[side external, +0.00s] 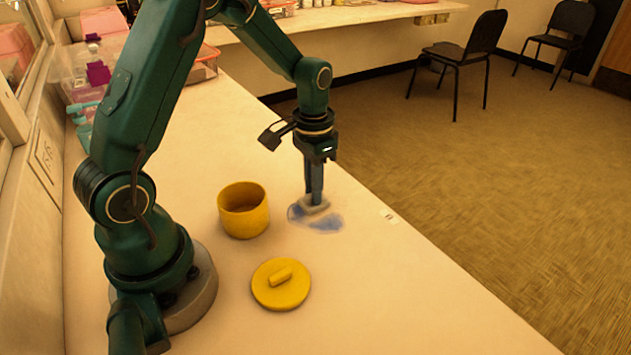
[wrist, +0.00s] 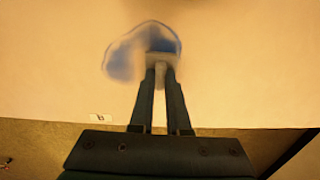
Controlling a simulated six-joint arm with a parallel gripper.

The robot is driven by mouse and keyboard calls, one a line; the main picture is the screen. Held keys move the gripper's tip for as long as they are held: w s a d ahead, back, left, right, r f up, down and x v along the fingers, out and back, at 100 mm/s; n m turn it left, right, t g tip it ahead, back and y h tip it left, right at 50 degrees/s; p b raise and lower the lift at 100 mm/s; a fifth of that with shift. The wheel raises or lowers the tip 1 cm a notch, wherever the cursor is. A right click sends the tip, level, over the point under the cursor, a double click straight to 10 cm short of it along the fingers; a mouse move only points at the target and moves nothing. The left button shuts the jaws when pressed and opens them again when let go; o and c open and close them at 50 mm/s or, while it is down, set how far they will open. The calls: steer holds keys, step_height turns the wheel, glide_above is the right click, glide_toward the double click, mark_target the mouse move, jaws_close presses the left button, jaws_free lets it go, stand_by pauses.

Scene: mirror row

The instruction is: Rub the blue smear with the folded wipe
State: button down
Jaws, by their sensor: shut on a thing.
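My gripper (side external: 314,197) points down over the counter and is shut on the folded wipe (side external: 314,207), a small grey-white pad. In the wrist view the wipe (wrist: 161,62) shows between and just beyond the fingertips of my gripper (wrist: 161,70). The wipe is at the blue smear (side external: 328,222) and appears to rest on it. The part of the smear under the wipe is hidden.
A yellow pot (side external: 244,212) stands open just left of the smear. Its yellow lid (side external: 281,284) lies on the counter in front. A small white label (side external: 389,215) is near the counter's right edge. The counter (side external: 400,300) is clear at the front right.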

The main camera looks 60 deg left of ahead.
steer(key=shift+s+f, duration=0.2)
steer(key=shift+s, duration=1.75)
steer(key=shift+s+r, duration=0.1)
steer(key=shift+s, duration=1.55)
steer(key=shift+w+r, duration=0.15)
steer(key=shift+r, duration=0.9)
steer(key=shift+w+r, duration=0.1)
steer(key=shift+r, duration=1.9)
step_height(320, 180, up, 3)
steer(key=shift+r, duration=0.1)
